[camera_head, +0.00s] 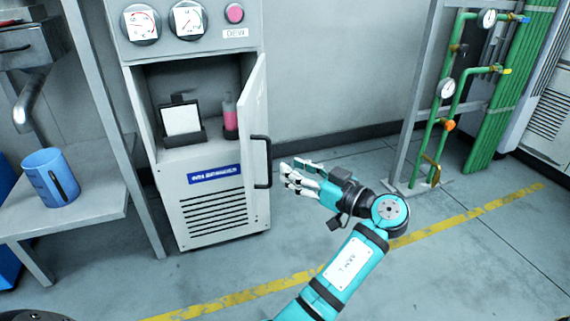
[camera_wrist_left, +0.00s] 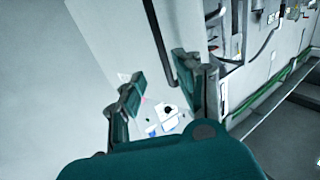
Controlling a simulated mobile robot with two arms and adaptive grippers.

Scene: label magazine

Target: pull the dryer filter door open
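The dryer cabinet (camera_head: 212,215) stands left of centre in the head view. Its pale door (camera_head: 255,108) stands open at the right side, showing the interior. A black bar handle (camera_head: 262,162) is on the door; a dark bar, seemingly this handle (camera_wrist_left: 160,42), shows in the left wrist view beyond the fingers. My left gripper (camera_head: 291,170) is right of the handle, apart from it in the picture. Its fingers (camera_wrist_left: 165,93) are spread with nothing between them. My right gripper is not in view.
Inside the cabinet are a white panel in a dark holder (camera_head: 183,120) and a pink bottle (camera_head: 230,115). A bench with a blue mug (camera_head: 50,177) is at left. Green pipes (camera_head: 430,130) on a frame stand at right. The floor around the gripper is clear.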

